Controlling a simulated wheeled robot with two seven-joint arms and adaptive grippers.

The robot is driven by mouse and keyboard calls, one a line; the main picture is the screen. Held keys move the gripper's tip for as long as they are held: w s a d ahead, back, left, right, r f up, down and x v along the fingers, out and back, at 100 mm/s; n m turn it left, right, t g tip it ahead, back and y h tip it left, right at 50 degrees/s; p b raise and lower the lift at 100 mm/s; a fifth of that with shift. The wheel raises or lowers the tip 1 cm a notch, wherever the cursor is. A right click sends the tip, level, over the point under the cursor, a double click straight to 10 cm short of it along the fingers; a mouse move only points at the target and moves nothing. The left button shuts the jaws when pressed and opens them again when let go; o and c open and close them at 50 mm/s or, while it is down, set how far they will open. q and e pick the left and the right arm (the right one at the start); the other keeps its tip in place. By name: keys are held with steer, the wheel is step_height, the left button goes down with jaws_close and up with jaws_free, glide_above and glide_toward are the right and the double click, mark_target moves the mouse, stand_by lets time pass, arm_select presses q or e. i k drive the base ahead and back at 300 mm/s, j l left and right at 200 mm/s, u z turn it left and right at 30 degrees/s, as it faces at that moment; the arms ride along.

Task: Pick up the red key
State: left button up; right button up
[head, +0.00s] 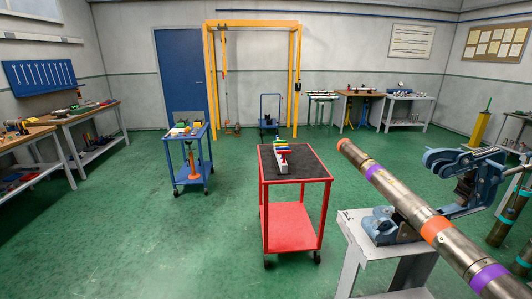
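A red item (283,154), which looks like the red key, is on a small grey holder (282,166) on the dark top of the red cart (266,178) in the middle of the head view. Blue, yellow and green pieces crowd together just above it. They are too small to make out their exact shapes or whether they touch. Neither of my grippers shows in the head view.
A long steel pipe (405,205) with coloured bands slants across the right foreground, on a grey stand (353,222) with a blue-grey vise (380,228). A blue cart (188,155) stands left of the red cart. Green floor (160,240) lies open in the left foreground.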

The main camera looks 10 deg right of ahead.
mark_target(278, 152)
steer(key=i+u, duration=0.3)
steer(key=i, duration=0.5)
steer(key=i+l+u, duration=0.1)
steer(key=i+u, duration=0.2)
steer(key=i, duration=0.5)
steer(key=i+j+z, duration=0.15)
steer(key=i+z, duration=0.35)
steer(key=i+j+z, duration=0.45)
steer(key=i, duration=0.15)
steer(key=i+j+z, duration=0.5)
